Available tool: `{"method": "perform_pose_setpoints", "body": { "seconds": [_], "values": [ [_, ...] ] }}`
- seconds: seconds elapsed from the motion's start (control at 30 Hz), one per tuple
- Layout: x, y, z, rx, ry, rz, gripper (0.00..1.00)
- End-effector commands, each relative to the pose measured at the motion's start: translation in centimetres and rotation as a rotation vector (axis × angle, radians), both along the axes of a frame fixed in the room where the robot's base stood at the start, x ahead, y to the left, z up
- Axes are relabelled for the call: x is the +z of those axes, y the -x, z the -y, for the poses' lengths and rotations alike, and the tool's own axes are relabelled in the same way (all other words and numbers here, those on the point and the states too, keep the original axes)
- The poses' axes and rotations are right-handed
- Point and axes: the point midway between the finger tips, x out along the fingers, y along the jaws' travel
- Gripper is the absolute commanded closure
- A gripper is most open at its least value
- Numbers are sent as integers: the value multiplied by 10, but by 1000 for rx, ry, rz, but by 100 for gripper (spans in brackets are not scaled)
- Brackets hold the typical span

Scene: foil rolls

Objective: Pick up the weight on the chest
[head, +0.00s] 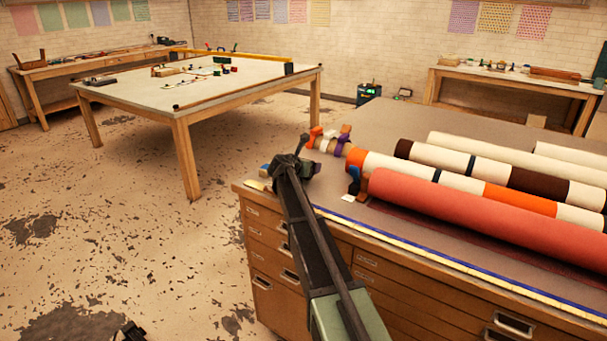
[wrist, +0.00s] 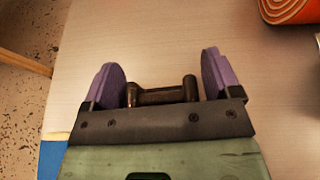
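A dark, dumbbell-shaped weight (wrist: 162,96) lies on the grey top of the chest in the wrist view. It sits between my gripper's two purple finger pads. My gripper (wrist: 160,70) is open, with a gap visible between the weight's right end and the right pad; the left end is close to the left pad, and I cannot tell whether they touch. The wooden drawer chest (head: 400,302) fills the right of the head view. My gripper (head: 290,168) is over its near left corner there, and I cannot make out the weight in that view.
A red roll (head: 480,212) and several white, orange and brown rolls lie on the chest to the right. Small coloured items (head: 328,142) stand behind my gripper. A blue-edged strip (head: 430,255) runs along the front edge. A separate table (head: 200,82) stands back left.

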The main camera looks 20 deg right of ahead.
Motion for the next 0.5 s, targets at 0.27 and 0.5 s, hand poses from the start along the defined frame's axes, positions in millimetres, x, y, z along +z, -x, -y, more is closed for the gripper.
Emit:
{"method": "perform_pose_setpoints", "body": {
  "seconds": [0.27, 0.5],
  "values": [
    [0, 0, 0, 0, 0, 0, 59],
    [0, 0, 0, 0, 1, 1, 78]
  ]
}}
